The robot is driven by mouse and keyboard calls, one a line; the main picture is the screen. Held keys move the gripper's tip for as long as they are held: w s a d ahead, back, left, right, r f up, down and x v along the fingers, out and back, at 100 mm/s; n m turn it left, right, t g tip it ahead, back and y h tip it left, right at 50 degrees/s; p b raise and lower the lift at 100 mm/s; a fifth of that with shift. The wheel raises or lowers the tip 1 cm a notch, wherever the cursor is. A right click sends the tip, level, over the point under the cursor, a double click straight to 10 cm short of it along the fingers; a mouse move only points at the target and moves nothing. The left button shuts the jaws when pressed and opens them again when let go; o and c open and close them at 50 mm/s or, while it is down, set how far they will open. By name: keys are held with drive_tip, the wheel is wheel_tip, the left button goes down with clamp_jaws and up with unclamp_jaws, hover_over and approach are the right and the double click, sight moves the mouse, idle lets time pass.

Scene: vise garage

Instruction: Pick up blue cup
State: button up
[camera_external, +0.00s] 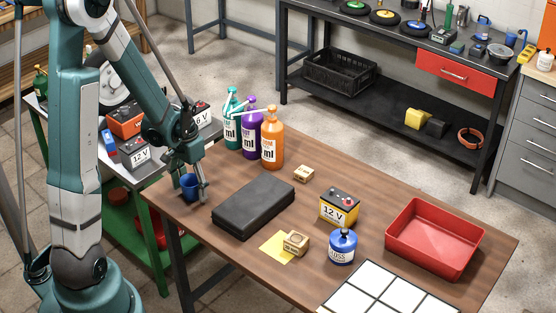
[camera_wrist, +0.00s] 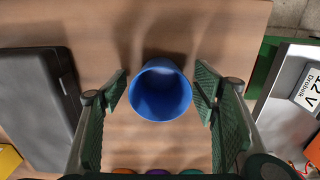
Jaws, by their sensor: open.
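The blue cup (camera_external: 189,184) is at the left corner of the wooden table. In the wrist view the cup (camera_wrist: 160,92) shows its open mouth to the camera and lies between my two fingers. My gripper (camera_external: 190,191) is over that corner with its fingers down around the cup. In the wrist view my gripper (camera_wrist: 160,88) is open, with one green-padded finger on each side and a gap between each pad and the cup. The far side of the cup is hidden from the external view by a finger.
A black case (camera_external: 253,208) lies right of the cup. Teal (camera_external: 232,120), purple (camera_external: 250,127) and orange (camera_external: 272,139) bottles stand behind it. A yellow battery (camera_external: 340,206), blue canister (camera_external: 342,247) and red tray (camera_external: 435,238) are farther right. A cart (camera_wrist: 295,95) stands close by.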

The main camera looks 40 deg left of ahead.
drive_tip(key=shift+c, duration=0.2)
idle(0.3)
drive_tip(key=c, duration=0.9)
drive_tip(key=shift+r, duration=0.15)
drive_tip(key=shift+r+p, duration=1)
drive_tip(key=shift+r, duration=3.85)
